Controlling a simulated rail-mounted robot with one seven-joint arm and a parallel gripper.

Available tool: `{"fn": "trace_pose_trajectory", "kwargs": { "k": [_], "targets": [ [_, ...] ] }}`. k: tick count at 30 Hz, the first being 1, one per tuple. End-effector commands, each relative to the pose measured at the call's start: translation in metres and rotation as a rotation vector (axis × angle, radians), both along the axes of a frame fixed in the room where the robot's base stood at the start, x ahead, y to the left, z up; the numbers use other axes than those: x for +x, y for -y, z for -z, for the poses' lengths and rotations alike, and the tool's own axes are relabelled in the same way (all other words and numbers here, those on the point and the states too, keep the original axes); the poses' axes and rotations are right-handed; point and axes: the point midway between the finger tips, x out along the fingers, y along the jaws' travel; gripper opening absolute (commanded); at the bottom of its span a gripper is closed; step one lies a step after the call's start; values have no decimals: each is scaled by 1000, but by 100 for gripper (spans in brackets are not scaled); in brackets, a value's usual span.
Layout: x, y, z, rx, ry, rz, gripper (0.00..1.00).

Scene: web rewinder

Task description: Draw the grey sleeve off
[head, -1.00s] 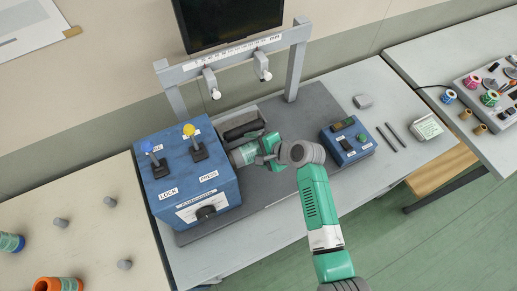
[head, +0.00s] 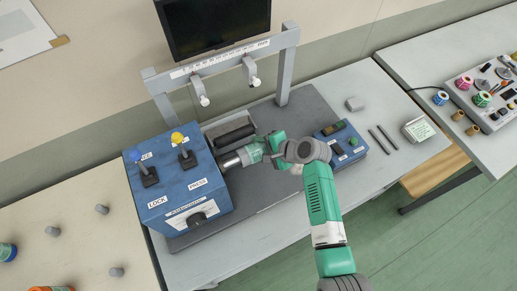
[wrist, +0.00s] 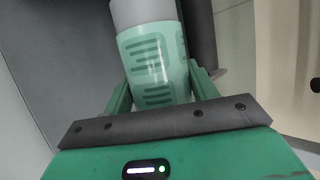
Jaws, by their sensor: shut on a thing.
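A cylinder with a pale green printed wrap (wrist: 155,65) is between my gripper's fingers; it also shows in the head view (head: 252,153). Plain light grey (wrist: 145,12) shows beyond the wrap; I cannot tell whether this is the grey sleeve or the shaft under it. In the head view a bare grey length (head: 231,160) runs from the blue machine box (head: 182,190) to the wrapped part, in line with it. My gripper (head: 268,147) is shut on the wrapped cylinder, to the right of the box. The fingertips are partly hidden.
A dark roller (head: 235,137) lies just behind the cylinder. The box carries a blue-knobbed lever (head: 146,168) and a yellow-knobbed lever (head: 183,152). A grey frame (head: 222,62) stands behind. A small blue control box (head: 341,144) is at the right; dark base plate lies between.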

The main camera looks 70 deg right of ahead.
Motion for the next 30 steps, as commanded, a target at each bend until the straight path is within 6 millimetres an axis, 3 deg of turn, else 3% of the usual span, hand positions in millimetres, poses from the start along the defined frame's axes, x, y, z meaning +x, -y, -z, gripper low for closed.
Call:
{"fn": "trace_pose_trajectory", "kwargs": {
  "k": [16,17,20,21,30],
  "targets": [
    [-4,5,0,-1,0,-3,21],
    [-4,5,0,-1,0,-3,59],
    [-4,5,0,-1,1,-4,79],
    [-4,5,0,-1,1,-4,83],
    [-7,4,-3,-1,0,-3,83]
  ]
}}
